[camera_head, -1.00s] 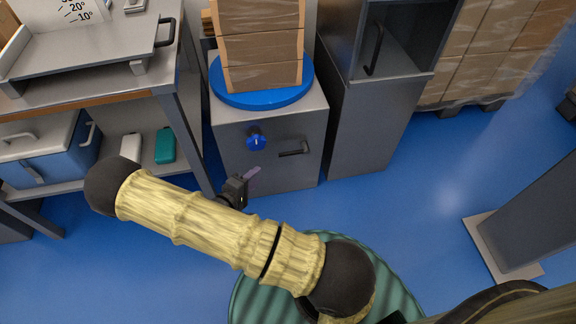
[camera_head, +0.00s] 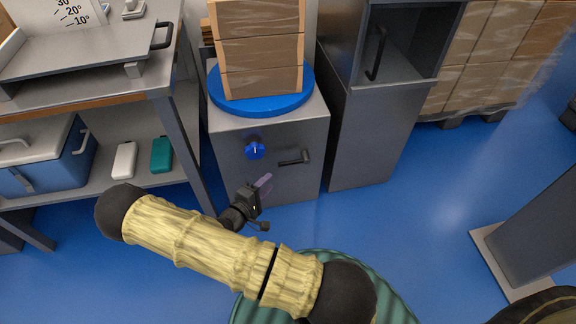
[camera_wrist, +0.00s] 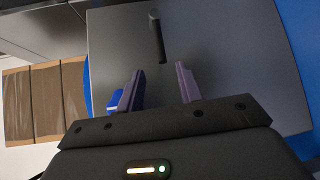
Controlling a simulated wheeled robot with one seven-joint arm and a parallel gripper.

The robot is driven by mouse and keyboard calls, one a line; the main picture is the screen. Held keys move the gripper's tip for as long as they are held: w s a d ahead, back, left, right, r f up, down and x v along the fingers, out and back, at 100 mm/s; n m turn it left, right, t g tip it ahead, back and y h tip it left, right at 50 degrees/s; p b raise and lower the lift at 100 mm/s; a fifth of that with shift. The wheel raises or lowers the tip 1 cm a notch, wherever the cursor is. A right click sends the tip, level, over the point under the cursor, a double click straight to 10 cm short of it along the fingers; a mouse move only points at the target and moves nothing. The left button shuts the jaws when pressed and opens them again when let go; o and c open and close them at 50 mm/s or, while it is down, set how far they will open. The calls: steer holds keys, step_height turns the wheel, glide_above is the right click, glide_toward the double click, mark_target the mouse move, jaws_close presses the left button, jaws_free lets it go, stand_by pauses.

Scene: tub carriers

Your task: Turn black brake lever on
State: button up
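The black brake lever (camera_head: 293,158) sticks out from the front of a grey cabinet (camera_head: 236,171) and lies roughly level in the head view. In the wrist view the lever (camera_wrist: 157,38) shows beyond the fingertips, roughly between them in line and apart from them. My gripper (camera_head: 264,184) is in front of the cabinet, below and left of the lever. In the wrist view my gripper (camera_wrist: 158,86) has its two purple fingers apart with nothing between them. A blue knob (camera_head: 255,148) sits on the cabinet front left of the lever; it is partly hidden behind a finger in the wrist view.
A blue turntable (camera_head: 262,107) with stacked cardboard boxes (camera_head: 262,52) tops the cabinet. A workbench (camera_head: 85,88) stands left, with a blue cooler (camera_head: 40,170) on its shelf. A tall grey cabinet (camera_head: 372,135) stands close on the right.

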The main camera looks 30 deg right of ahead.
mark_target(288, 162)
steer(key=b+x, duration=0.4)
steer(key=x, duration=0.7)
steer(key=shift+w+d+f, duration=0.1)
steer(key=shift+w+d, duration=0.3)
steer(key=shift+d, duration=0.25)
steer(key=shift+c, duration=0.3)
jaws_close()
